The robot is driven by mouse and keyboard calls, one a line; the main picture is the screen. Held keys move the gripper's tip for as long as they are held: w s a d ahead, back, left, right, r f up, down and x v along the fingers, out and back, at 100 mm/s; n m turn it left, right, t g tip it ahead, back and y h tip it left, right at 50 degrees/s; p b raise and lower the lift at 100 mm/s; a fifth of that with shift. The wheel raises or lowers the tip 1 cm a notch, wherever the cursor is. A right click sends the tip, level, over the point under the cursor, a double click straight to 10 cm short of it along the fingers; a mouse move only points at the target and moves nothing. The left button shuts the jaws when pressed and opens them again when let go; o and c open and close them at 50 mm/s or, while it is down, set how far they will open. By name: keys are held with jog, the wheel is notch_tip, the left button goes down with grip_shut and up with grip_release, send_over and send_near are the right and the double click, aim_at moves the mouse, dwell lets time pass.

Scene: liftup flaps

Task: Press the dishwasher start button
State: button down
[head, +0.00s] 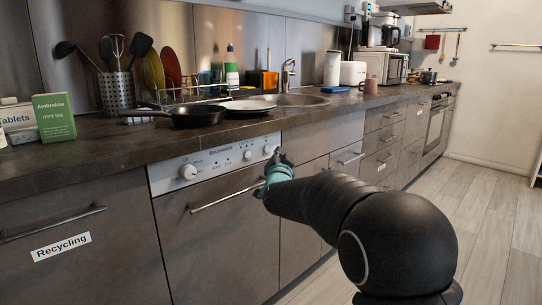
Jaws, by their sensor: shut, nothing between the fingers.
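The dishwasher (220,235) is built in under the counter, with its brown door shut and a bar handle across it. Its white control panel (217,163) carries a large knob (188,171) at the left, several small controls in the middle and a round control (268,150) near the right end. My gripper (277,154) is shut and empty. Its tips are at the right end of the panel, just beside the round control. Whether they touch the panel cannot be told. My gripper hides part of the panel's right end. The start button cannot be singled out by its label.
A Recycling cabinet (90,265) is at the left. Drawers (347,157) with bar handles continue to the right. The wooden floor (490,230) at the right is clear.

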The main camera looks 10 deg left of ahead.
jog(key=shift+s+d+b, duration=0.65)
jog(key=shift+s+d, duration=0.05)
jog(key=shift+d, duration=0.15)
jog(key=s+d+r+n+g+p, duration=0.1)
jog(key=s+d+n+g+p, duration=0.15)
jog(key=s+d, duration=0.45)
jog(key=s+d+n+g+p, duration=0.1)
jog(key=s+d+n+g, duration=0.2)
jog(key=s, duration=0.7)
jog(key=s+d+f+g+p, duration=0.1)
jog(key=s+d+f+g, duration=0.1)
jog(key=s, duration=0.8)
jog(key=s+d+f+g+h+p, duration=0.1)
jog(key=s+d+f+g, duration=0.2)
jog(key=s, duration=0.8)
jog(key=s+d+f+g+h+p, duration=0.1)
jog(key=s+d+f+g, duration=0.2)
jog(key=s+d+f, duration=0.2)
jog(key=s+d, duration=0.3)
jog(key=s, duration=0.2)
jog(key=shift+s+d+f+p, duration=0.2)
jog(key=shift+f+p, duration=0.1)
jog(key=shift+f, duration=0.05)
jog(key=shift+s+n, duration=0.1)
jog(key=shift+n, duration=0.15)
